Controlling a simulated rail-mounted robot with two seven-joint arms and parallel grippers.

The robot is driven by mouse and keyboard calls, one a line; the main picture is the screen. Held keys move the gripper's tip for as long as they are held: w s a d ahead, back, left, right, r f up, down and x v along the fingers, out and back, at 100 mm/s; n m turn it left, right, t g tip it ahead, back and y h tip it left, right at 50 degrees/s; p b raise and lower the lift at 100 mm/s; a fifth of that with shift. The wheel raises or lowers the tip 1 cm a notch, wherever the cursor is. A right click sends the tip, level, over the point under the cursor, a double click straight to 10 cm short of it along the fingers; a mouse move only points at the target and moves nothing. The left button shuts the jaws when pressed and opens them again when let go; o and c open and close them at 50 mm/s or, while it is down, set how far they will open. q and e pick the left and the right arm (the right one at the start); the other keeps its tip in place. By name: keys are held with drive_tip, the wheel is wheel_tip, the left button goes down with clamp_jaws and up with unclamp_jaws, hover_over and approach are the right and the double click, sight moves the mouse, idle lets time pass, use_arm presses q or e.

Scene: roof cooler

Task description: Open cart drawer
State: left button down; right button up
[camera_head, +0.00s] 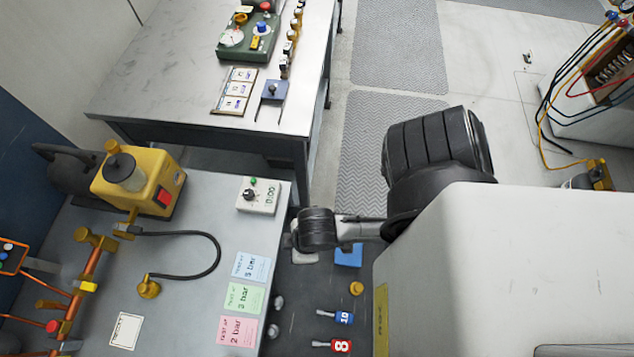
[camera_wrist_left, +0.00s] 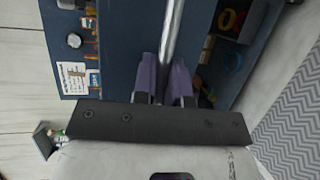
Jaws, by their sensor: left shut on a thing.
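In the left wrist view, the two purple fingers of my left gripper (camera_wrist_left: 165,80) are shut around a silver bar handle (camera_wrist_left: 172,30). The bar runs up the picture in front of a dark blue cart face (camera_wrist_left: 125,50). An open recess (camera_wrist_left: 207,50) with orange, yellow and blue items shows to the right of the handle. How far the drawer stands open I cannot tell. In the head view, a dark surface (camera_head: 305,305) with tools labelled 10 and 8 lies beside the grey bench. Neither gripper's fingers can be made out in that view.
The grey bench (camera_head: 205,200) holds a yellow pump (camera_head: 140,185), a hose, a small meter (camera_head: 258,195) and coloured bar cards (camera_head: 243,298). A second table (camera_head: 180,80) stands behind. Patterned mats (camera_head: 395,45) lie on the floor. A machine with cables (camera_head: 590,90) stands at the right.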

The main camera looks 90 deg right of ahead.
idle(0.3)
use_arm(q)
drive_tip(key=c, duration=1.2)
unclamp_jaws()
drive_tip(key=shift+v, duration=6.95)
drive_tip(key=shift+d, duration=0.1)
